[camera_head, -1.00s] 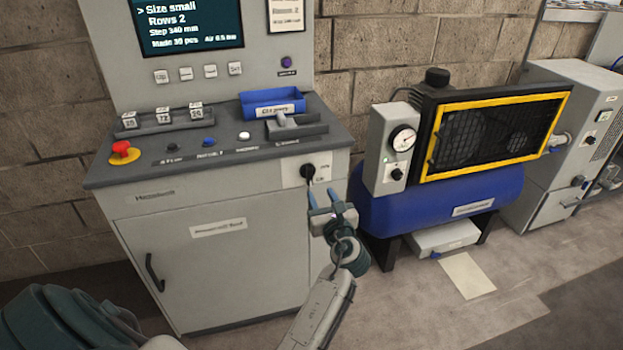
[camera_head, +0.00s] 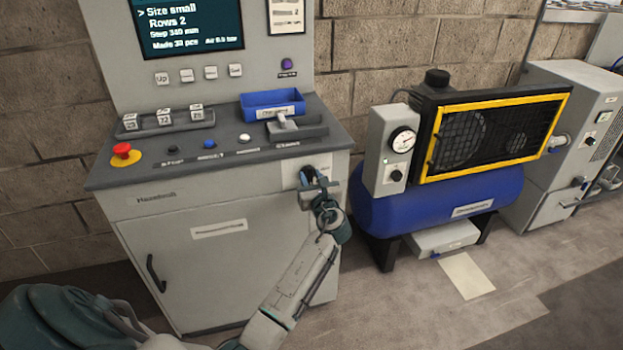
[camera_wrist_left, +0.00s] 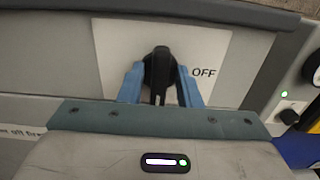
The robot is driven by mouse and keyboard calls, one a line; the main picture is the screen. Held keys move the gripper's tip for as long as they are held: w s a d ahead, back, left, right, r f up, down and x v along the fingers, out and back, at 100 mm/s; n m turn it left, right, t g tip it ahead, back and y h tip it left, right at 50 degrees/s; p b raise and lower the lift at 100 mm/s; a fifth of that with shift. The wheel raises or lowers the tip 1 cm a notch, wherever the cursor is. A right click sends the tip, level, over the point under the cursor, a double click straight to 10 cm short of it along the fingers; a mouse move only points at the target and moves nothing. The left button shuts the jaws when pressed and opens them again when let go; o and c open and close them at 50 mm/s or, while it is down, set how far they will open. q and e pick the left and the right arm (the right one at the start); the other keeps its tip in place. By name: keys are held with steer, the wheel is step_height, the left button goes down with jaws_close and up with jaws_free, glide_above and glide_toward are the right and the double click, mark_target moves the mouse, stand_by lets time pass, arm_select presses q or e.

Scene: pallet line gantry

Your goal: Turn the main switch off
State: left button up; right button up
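The main switch is a black rotary knob (camera_wrist_left: 159,72) on a pale plate (camera_wrist_left: 112,45) with the word OFF to its right in the left wrist view. Its narrow handle points down in that view. My left gripper (camera_head: 308,174) is at the switch. Its blue fingers (camera_wrist_left: 160,82) stand open on either side of the knob, close to it; I cannot tell whether they touch it. My right gripper is not in view.
The cabinet top (camera_head: 215,165) overhangs just above my gripper. It carries a red emergency button (camera_head: 122,151), small buttons and a blue tray (camera_head: 272,103). A blue compressor (camera_head: 430,205) with a gauge box (camera_head: 388,160) stands close on the right.

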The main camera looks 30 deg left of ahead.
arm_select(q)
jaws_close()
